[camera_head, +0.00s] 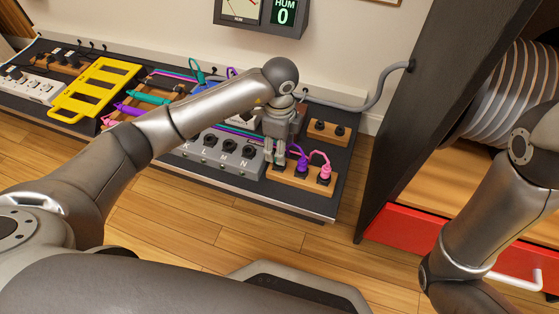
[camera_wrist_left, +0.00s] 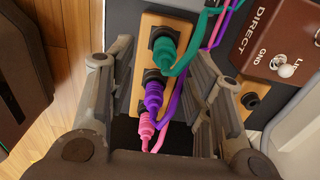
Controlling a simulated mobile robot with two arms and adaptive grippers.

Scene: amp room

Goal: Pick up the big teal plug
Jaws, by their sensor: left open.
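A teal plug (camera_wrist_left: 165,50) stands in the far socket of a wooden strip (camera_wrist_left: 138,90) in the left wrist view. A purple plug (camera_wrist_left: 153,95) and a pink plug (camera_wrist_left: 146,125) stand in the same strip, nearer my palm. My left gripper (camera_wrist_left: 163,62) is open, its fingers on either side of the strip, and nothing is visibly held. In the head view my left gripper (camera_head: 276,158) points down at the strip's left end, beside the purple plug (camera_head: 302,163) and pink plug (camera_head: 321,170). The teal plug there is hidden by the gripper. My right gripper is out of view.
A grey switch box (camera_head: 225,153) lies left of the strip, another wooden strip (camera_head: 328,132) behind it. Another teal piece (camera_head: 148,98) and a yellow frame (camera_head: 95,90) lie farther left. A dark cabinet (camera_head: 415,110) stands right. Floor in front is partly clear.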

